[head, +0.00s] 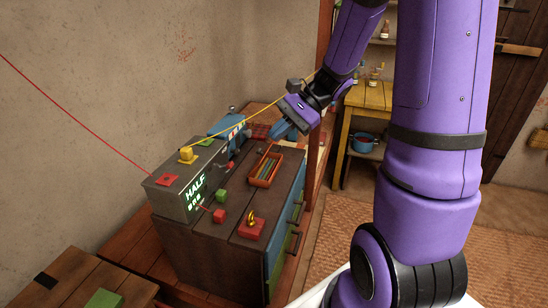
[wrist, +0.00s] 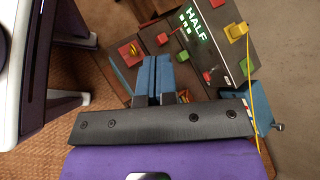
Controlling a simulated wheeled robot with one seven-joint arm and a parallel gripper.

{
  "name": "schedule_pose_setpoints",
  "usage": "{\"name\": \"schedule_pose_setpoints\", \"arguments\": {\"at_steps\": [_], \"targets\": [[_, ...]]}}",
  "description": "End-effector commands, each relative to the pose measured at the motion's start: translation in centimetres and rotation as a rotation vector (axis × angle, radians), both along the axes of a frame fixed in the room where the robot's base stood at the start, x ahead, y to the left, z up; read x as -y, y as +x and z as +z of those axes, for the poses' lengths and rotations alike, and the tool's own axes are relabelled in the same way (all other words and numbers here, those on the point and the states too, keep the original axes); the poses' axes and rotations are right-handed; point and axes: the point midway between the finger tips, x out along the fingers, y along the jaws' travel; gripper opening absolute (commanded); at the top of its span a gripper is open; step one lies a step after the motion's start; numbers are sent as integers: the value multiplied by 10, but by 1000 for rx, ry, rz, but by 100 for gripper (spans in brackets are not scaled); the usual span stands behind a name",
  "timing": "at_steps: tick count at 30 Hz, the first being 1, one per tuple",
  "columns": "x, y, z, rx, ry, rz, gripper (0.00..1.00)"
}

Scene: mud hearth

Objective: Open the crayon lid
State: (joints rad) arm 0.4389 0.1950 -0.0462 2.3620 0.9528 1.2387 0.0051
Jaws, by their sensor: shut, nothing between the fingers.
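A small orange-red box (head: 261,182) with thin yellowish and dark sticks inside, apparently the crayons, sits on top of the dark wooden cabinet in the head view. Its upper side looks open there, and I cannot make out a separate lid. My gripper (head: 286,133) is just behind and above the box, with its blue fingers pointing down. In the wrist view my gripper (wrist: 153,78) has its two blue fingers together, with nothing between them.
A grey box (head: 186,178) with a glowing "HALF" sign stands left on the cabinet (head: 200,245). A red block with a yellow top (head: 251,229), a green block (head: 222,196) and a red block (head: 219,215) lie nearby. A yellow cord passes close to my wrist.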

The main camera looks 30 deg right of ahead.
Motion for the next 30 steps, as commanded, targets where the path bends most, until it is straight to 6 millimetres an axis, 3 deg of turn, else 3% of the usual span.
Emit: {"name": "schedule_pose_setpoints", "arguments": {"at_steps": [6, 14, 24, 30], "targets": [[38, 32, -45, -100, 205, -233, 0], [93, 57, -107, -184, 427, -528, 0], [162, 61, -192, -242, 645, -878, 0], [176, 59, -211, -247, 686, -954, 0]]}}
